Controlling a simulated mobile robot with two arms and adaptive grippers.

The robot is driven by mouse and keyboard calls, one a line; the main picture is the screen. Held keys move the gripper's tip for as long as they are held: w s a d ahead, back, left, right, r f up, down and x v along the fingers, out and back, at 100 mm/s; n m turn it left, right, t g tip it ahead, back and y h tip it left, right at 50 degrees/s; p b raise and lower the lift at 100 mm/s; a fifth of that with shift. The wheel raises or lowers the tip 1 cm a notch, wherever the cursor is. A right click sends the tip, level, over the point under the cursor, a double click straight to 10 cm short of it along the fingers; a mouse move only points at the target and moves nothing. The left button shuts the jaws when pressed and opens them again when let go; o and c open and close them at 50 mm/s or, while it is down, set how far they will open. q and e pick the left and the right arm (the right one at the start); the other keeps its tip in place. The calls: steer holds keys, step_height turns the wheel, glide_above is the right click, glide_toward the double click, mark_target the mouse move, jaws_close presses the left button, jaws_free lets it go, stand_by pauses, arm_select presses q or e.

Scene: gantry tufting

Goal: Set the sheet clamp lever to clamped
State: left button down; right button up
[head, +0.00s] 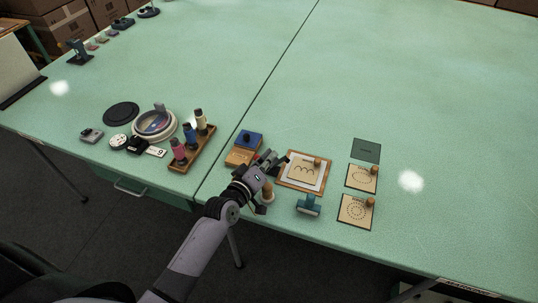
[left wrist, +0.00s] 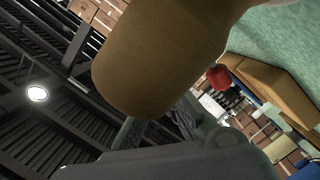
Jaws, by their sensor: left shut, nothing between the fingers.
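A wood-framed board with a white sheet (head: 325,175) and a dark stitched pattern lies right of my left gripper (head: 276,161) in the head view. The gripper is shut and empty, low over the table at the board's left edge. I cannot make out the clamp lever for certain in the head view; the gripper may hide it. In the left wrist view a big rounded brown wooden piece (left wrist: 150,60) fills the top, very close to the camera. A small red knob (left wrist: 218,76) shows beyond it, possibly the lever's end. My right gripper is not in view.
A wooden peg (head: 267,194) stands just below the gripper and a teal stamp-like tool (head: 308,206) to its right. A blue-topped box (head: 248,140) is behind-left. Patterned cards (head: 356,213) lie right; a spool rack (head: 207,143) stands left.

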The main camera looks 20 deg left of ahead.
arm_select(q)
steer(key=shift+d+r+m+y+p, duration=0.35)
steer(key=shift+d+m+p, duration=0.35)
steer(key=shift+p, duration=0.5)
steer(key=shift+a+f, duration=0.1)
steer(key=shift+f, duration=0.2)
steer(key=shift+m, duration=0.3)
steer(key=shift+d+m+p, duration=0.25)
steer(key=shift+m+p, duration=0.05)
steer(key=shift+p, duration=0.25)
steer(key=shift+d+f, duration=0.1)
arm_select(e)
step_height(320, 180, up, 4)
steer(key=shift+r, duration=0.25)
